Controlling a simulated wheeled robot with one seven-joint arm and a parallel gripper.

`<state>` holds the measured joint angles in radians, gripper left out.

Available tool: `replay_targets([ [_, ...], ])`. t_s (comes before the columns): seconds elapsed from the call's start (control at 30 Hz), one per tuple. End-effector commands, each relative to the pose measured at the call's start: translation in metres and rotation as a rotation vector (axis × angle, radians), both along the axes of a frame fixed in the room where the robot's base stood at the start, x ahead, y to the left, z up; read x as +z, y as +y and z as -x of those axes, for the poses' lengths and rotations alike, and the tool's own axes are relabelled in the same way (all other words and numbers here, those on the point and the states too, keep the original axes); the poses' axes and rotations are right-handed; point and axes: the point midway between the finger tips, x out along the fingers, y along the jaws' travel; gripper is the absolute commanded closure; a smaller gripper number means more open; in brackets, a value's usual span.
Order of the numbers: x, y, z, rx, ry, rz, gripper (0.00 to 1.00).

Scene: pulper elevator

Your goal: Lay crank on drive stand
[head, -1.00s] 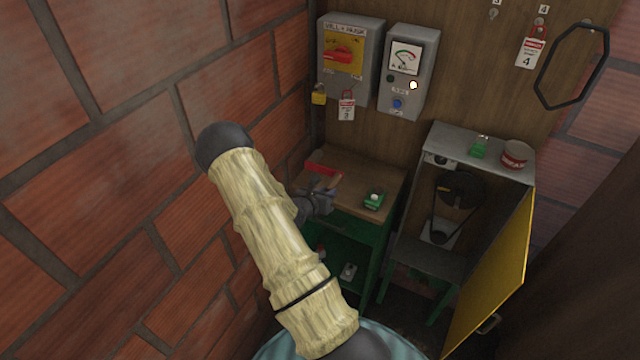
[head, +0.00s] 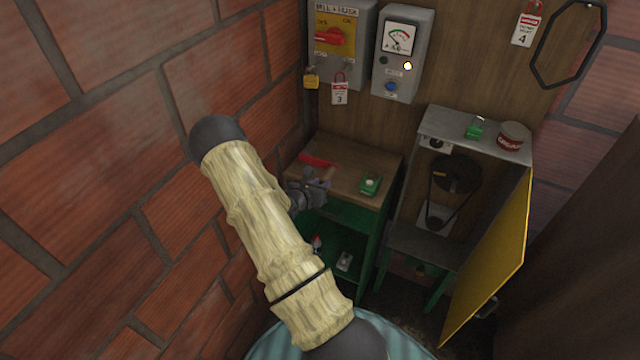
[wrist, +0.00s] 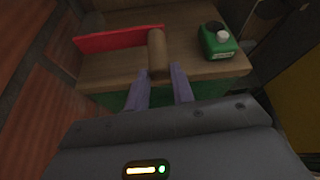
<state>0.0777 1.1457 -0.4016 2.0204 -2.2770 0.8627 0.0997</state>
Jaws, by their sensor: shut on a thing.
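My gripper (wrist: 160,90) is shut on the crank's brown wooden handle (wrist: 157,55). A red bar (wrist: 118,38), seemingly the crank's arm, runs left from the handle's far end. In the head view, my gripper (head: 318,186) and the red bar (head: 318,161) show over a wooden-topped green stand (head: 350,160). Whether the bar touches the wood I cannot tell. To its right, a grey stand (head: 460,122) holds a belt and dark pulleys (head: 456,174). No label shows which is the drive stand. My forearm partly hides the wooden-topped one.
A green box with a pale knob (head: 371,184) sits on the wooden top's right. A green padlock (head: 475,128) and a red tin (head: 513,137) are on the grey stand. A yellow door (head: 490,265) hangs open at right. A brick wall (head: 100,200) is close on the left.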

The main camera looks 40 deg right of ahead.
Motion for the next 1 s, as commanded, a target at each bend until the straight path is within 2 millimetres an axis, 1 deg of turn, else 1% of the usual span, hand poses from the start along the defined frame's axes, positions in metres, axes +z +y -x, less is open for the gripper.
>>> replay_targets([
  [0.03,-0.007,-0.001,0.001,-0.003,-0.001,0.002,1.0],
  [0.4,-0.035,-0.004,0.003,-0.008,0.0,0.002,1.0],
  [0.57,-0.041,-0.002,0.001,-0.003,-0.001,0.002,1.0],
  [0.87,-0.041,-0.001,0.001,-0.002,-0.001,0.002,1.0],
  [0.9,-0.041,-0.001,0.001,-0.003,-0.001,0.002,0.72],
  [0.97,-0.041,-0.001,0.001,-0.003,-0.001,0.002,0.6],
  [1.0,-0.041,-0.001,0.001,-0.003,-0.001,0.002,0.52],
])
